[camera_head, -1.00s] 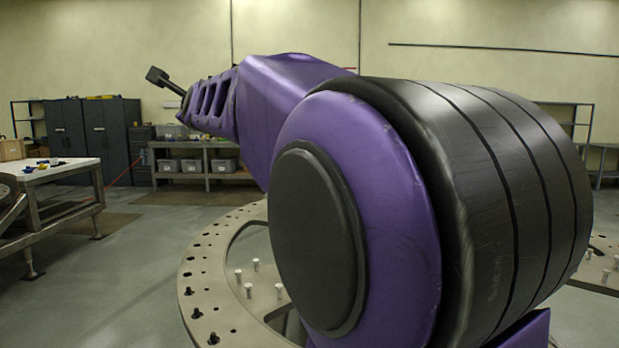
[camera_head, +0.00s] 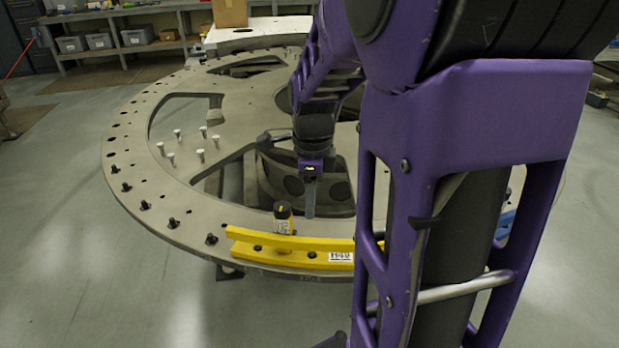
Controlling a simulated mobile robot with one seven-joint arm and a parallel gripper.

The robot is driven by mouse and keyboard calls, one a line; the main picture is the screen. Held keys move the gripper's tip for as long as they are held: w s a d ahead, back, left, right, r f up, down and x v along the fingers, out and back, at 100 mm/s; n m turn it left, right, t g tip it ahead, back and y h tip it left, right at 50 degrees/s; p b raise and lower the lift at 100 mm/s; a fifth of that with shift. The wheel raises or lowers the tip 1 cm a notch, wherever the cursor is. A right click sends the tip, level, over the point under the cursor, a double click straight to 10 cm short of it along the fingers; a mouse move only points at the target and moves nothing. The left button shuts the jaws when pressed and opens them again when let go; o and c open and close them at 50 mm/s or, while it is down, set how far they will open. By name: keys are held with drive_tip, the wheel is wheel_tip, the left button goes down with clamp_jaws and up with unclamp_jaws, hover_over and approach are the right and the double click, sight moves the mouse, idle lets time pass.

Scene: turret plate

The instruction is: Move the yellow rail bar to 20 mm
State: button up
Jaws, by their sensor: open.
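The yellow rail bar (camera_head: 307,258) lies along the near rim of the round turret plate (camera_head: 140,150). It has a white label on its front, and its right end is hidden behind my arm. A small black and yellow knob-like part (camera_head: 283,218) stands upright at the bar, left of my gripper. My gripper (camera_head: 310,212) points down above the plate, seemingly just behind the bar and apart from it. I see one grey finger; the gripper is open, with nothing seen in it. No scale or millimetre mark can be read.
Several pale pegs (camera_head: 187,145) stand on the plate's left side, and dark bolts (camera_head: 145,205) line its rim. The plate has large cut-outs. A cardboard box (camera_head: 229,12) stands at the back. A blue part (camera_head: 505,222) shows behind my arm. The floor at left is clear.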

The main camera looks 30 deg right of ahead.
sight(318, 241)
drive_tip(key=shift+s+d+f+g, duration=0.2)
drive_tip(key=shift+s, duration=0.4)
drive_tip(key=shift+s+d+f+g, duration=0.2)
drive_tip(key=shift+s, duration=0.4)
drive_tip(key=shift+w+f+b, duration=0.1)
drive_tip(key=shift+f+b, duration=0.6)
drive_tip(key=shift+f, duration=1.2)
drive_tip(key=shift+f+b, duration=2)
drive_tip(key=shift+f, duration=0.55)
clamp_jaws()
